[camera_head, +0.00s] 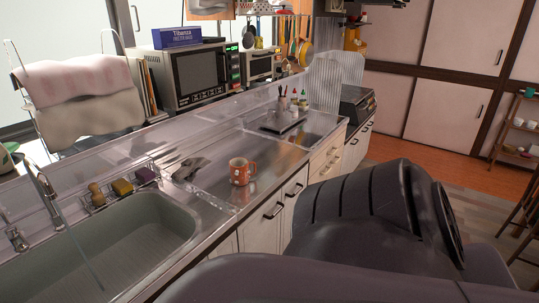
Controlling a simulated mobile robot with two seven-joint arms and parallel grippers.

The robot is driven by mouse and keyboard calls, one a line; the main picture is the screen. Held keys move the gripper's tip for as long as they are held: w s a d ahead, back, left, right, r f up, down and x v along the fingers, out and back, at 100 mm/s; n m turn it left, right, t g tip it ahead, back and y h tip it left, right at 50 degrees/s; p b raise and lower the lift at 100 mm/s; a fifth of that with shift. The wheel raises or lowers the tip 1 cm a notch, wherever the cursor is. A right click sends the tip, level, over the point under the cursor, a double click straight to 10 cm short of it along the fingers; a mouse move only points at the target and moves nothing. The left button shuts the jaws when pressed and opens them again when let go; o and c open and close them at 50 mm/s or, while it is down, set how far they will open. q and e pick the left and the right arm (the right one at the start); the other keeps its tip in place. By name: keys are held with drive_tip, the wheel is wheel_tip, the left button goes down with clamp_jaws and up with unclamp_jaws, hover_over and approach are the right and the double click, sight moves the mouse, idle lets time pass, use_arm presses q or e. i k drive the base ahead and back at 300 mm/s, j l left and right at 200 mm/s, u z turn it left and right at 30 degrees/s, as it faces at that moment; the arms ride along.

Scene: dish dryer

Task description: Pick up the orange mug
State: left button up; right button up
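The orange mug (240,171) stands upright on the metal counter (215,186), to the right of the sink and near the counter's front edge. It has light markings on its side, and its handle appears to be toward the right. Nothing is touching it. Large dark links of my own arm fill the lower right of the view. Neither of my grippers shows, so I cannot see where they are relative to the mug.
The sink (110,262) with its faucet (47,186) is at the lower left. Sponges (122,187) sit in a rack behind it. A grey cloth (190,168) lies left of the mug. A microwave (195,75) stands behind. Cabinet handles (273,210) project below the counter edge.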

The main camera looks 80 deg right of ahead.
sight(240, 173)
drive_tip(key=z, duration=2.15)
